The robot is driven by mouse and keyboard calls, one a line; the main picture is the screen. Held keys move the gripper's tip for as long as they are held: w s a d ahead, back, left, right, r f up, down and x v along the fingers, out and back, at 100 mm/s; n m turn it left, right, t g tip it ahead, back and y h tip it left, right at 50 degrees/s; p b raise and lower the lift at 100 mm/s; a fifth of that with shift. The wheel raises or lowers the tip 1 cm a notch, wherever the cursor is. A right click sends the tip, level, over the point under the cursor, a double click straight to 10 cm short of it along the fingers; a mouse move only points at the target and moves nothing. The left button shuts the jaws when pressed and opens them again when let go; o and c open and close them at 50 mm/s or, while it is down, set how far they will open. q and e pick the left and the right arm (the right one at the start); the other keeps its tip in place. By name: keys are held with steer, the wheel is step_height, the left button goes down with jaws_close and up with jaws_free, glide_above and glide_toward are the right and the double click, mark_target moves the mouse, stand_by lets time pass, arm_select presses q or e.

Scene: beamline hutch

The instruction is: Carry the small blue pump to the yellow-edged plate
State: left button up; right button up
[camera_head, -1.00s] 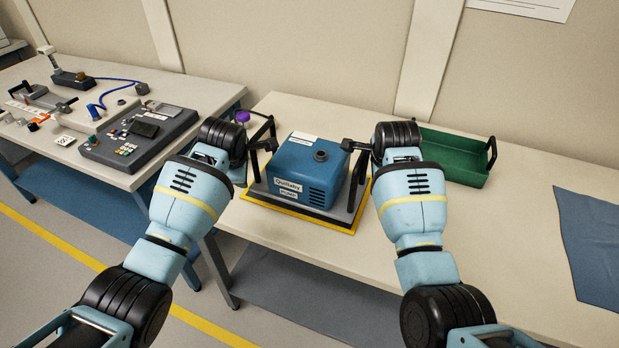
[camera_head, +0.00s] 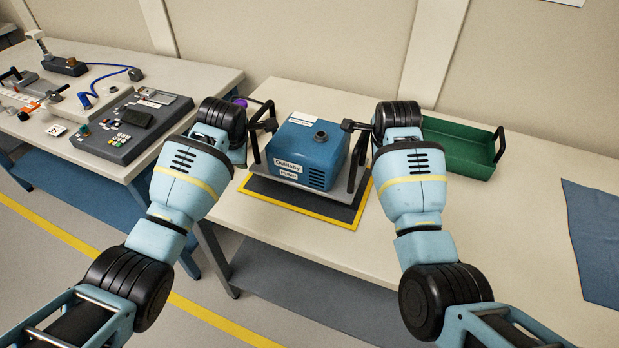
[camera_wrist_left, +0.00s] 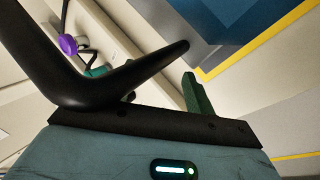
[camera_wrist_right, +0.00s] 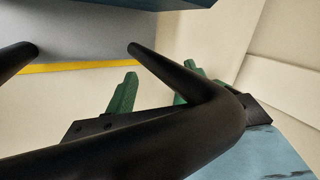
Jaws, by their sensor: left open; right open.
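The small blue pump (camera_head: 305,155) is upright on a grey base with black handle bars at both sides. It is over the yellow-edged plate (camera_head: 340,216), whose dark front strip shows below the base. The base looks slightly above the plate, but contact is hard to judge. My left gripper (camera_head: 248,132) is open at the pump's left handle; my right gripper (camera_head: 368,134) is open at the right handle. Black handle bars cross close to the green fingers in the left wrist view (camera_wrist_left: 145,82) and right wrist view (camera_wrist_right: 156,88); whether they touch is unclear.
A green tray (camera_head: 455,166) stands right of the pump on the same bench. A blue cloth (camera_head: 600,235) lies at the far right. A purple-capped item (camera_head: 240,102) is behind my left gripper. The left bench (camera_head: 190,80) holds a control box (camera_head: 130,125). Bench between tray and cloth is clear.

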mark_target(254, 163)
arm_select(q)
steer(key=shift+d+r+h, duration=0.2)
steer(key=shift+d+h, duration=0.1)
steer(key=shift+d, duration=0.85)
arm_select(e)
steer(key=shift+a+r, duration=0.15)
steer(key=shift+a, duration=0.9)
arm_select(q)
steer(key=shift+f, duration=2.1)
arm_select(e)
steer(key=shift+f, duration=2.1)
arm_select(q)
steer(key=shift+s+a, duration=0.15)
steer(key=shift+a, duration=1.75)
arm_select(e)
steer(key=shift+s+d+r, duration=0.1)
steer(key=shift+d+r, duration=0.05)
steer(key=shift+d, duration=1.7)
arm_select(q)
steer(key=shift+o, duration=0.3)
steer(key=shift+a, duration=0.1)
arm_select(e)
steer(key=shift+d, duration=0.1)
arm_select(q)
steer(key=o, duration=0.4)
steer(key=shift+a+f, duration=0.1)
arm_select(e)
steer(key=shift+o, duration=0.3)
steer(key=o, duration=0.4)
steer(key=shift+d, duration=0.15)
